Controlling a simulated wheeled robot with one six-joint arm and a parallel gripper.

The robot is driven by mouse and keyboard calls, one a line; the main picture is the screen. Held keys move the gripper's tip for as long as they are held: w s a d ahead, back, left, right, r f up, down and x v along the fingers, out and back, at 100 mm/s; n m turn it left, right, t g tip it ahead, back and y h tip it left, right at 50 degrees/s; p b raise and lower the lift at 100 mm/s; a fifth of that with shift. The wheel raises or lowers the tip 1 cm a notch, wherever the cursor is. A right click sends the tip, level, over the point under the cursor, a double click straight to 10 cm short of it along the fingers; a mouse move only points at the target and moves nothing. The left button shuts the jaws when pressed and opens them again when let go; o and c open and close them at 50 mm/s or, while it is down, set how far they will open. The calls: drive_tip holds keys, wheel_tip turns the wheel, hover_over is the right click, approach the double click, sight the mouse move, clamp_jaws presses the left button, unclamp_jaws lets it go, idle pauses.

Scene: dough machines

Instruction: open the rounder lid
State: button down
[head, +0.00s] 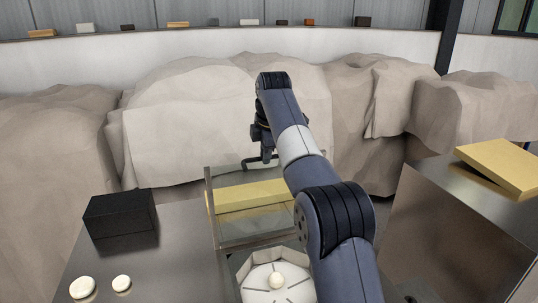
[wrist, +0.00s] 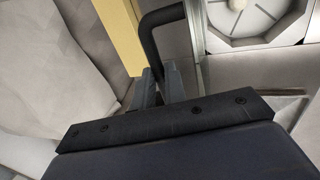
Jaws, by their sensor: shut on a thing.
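The rounder (head: 275,257) is at the bottom centre of the head view, with an octagonal white bowl and a round pale knob in its middle. The bowl also shows at the top right of the wrist view (wrist: 245,40). The rounder lid (head: 209,205), a clear panel in a metal frame, stands raised behind the bowl. My gripper (wrist: 158,82) is shut on the black bent lid handle (wrist: 149,28) in the wrist view. In the head view my gripper (head: 262,150) is at the lid's top edge, partly hidden by my arm, which also covers the lid's right side.
A yellow block (head: 250,195) shows through the lid. A black box (head: 120,217) and two pale discs (head: 82,287) (head: 121,283) sit on the left metal counter. A yellow slab (head: 500,165) lies on the right metal cabinet. Large beige sacks (head: 190,125) line the back.

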drive_tip(key=shift+w+f, duration=0.1)
drive_tip(key=shift+f, duration=0.3)
drive_tip(key=c, duration=1.6)
unclamp_jaws()
drive_tip(key=shift+w+a, duration=0.1)
drive_tip(key=shift+w, duration=0.1)
drive_tip(key=shift+o, duration=0.4)
drive_tip(key=shift+v, duration=2.4)
drive_tip(key=s+d+b, duration=0.3)
drive_tip(key=s+b, duration=0.5)
drive_tip(key=s, duration=0.3)
drive_tip(key=shift+s+d+r+b, duration=0.3)
drive_tip(key=shift+s+d, duration=0.1)
